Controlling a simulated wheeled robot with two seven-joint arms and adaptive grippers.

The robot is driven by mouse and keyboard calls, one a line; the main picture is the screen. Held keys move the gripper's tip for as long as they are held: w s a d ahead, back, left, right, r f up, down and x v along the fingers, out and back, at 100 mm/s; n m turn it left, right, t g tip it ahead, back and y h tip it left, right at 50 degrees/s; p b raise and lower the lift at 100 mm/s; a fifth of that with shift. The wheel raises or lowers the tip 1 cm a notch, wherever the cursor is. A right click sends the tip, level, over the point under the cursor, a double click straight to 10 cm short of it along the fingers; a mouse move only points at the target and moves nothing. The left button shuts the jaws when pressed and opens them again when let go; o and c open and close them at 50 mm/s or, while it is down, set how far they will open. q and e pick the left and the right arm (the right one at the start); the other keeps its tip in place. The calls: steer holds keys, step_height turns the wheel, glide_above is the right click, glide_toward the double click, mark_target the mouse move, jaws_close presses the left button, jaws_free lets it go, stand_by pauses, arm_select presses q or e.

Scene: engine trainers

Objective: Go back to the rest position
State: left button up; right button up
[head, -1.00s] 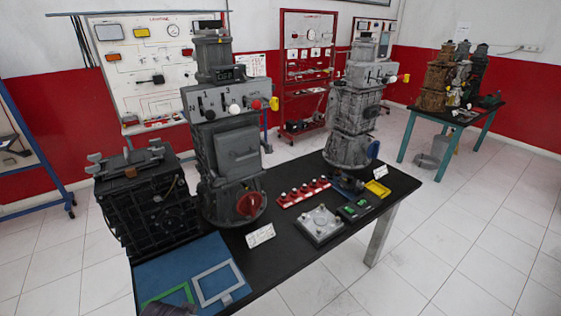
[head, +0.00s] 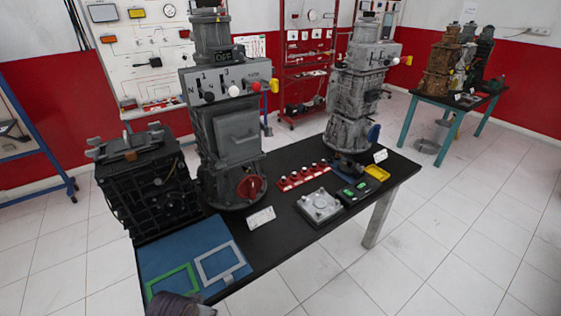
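Neither of my grippers shows in the head view, and no arm can be made out. The black bench (head: 291,247) carries a tall grey engine trainer (head: 227,129) with a lever panel, a red knob and an "OFF" display. A second grey trainer (head: 355,97) stands farther right, and a black engine block (head: 149,189) stands at the left. No gripper is seen touching any of them.
A blue mat (head: 168,255) holds a green frame (head: 172,283) and a grey frame (head: 217,262). A dark rounded object (head: 176,305) is cut off at the bottom edge. A red button strip (head: 302,177) and grey plate (head: 320,206) lie mid-bench.

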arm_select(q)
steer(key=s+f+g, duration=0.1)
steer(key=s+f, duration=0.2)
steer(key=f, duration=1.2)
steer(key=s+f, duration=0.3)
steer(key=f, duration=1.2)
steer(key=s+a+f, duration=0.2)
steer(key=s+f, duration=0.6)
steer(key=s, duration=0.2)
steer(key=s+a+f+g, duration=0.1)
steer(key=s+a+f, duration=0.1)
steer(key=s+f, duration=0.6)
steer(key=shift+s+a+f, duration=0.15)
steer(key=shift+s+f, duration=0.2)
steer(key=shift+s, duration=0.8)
